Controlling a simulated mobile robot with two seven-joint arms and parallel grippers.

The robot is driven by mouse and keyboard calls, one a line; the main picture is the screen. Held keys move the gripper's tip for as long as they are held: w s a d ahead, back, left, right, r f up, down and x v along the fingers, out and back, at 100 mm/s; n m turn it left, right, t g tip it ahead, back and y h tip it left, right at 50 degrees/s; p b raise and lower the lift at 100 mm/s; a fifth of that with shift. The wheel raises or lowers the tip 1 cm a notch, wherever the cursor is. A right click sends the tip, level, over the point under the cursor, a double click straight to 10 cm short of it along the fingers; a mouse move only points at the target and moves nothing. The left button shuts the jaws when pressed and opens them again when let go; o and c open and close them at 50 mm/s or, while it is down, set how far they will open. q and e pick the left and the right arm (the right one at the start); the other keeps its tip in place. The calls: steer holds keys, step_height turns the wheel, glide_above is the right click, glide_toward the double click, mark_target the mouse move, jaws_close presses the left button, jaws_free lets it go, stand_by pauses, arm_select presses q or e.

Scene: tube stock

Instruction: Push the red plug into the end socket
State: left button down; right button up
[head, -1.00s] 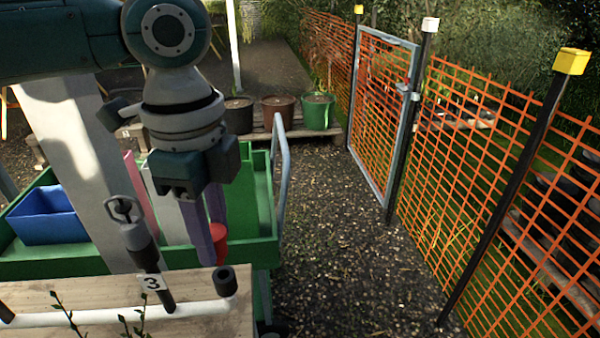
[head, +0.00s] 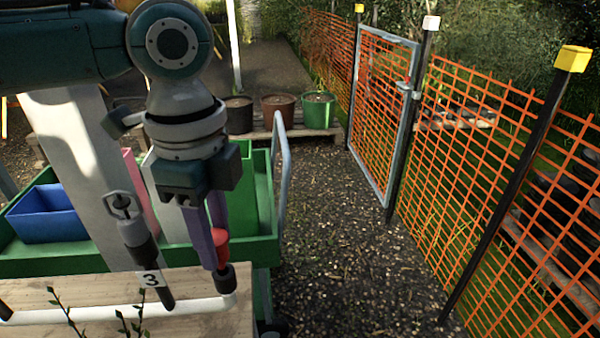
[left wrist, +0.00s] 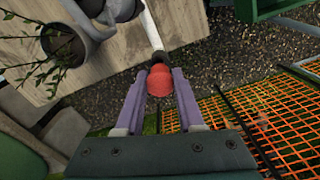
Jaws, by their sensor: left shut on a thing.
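The red plug (head: 221,240) is between the two purple fingers of my left gripper (head: 218,260), which is shut on it. In the left wrist view the plug's red body (left wrist: 160,81) fills the gap between the fingertips (left wrist: 161,84). The black end socket (head: 225,280) is at the right end of the white pipe (head: 195,307). The plug is right over the socket in the head view. The socket (left wrist: 160,58) meets the plug's far end in the left wrist view. How deep the plug sits is hidden. My right gripper is not in view.
Plant sprigs (head: 72,315) rise in front of the pipe on the wooden bench (head: 60,288). A green cart (head: 90,262) with a blue bin (head: 48,213) stands behind. Gravel lies to the right.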

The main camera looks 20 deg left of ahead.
arm_select(q)
steer(key=shift+f, duration=1.5)
stand_by(1.2)
steer(key=shift+c, duration=2.2)
jaws_free()
steer(key=shift+r, duration=0.1)
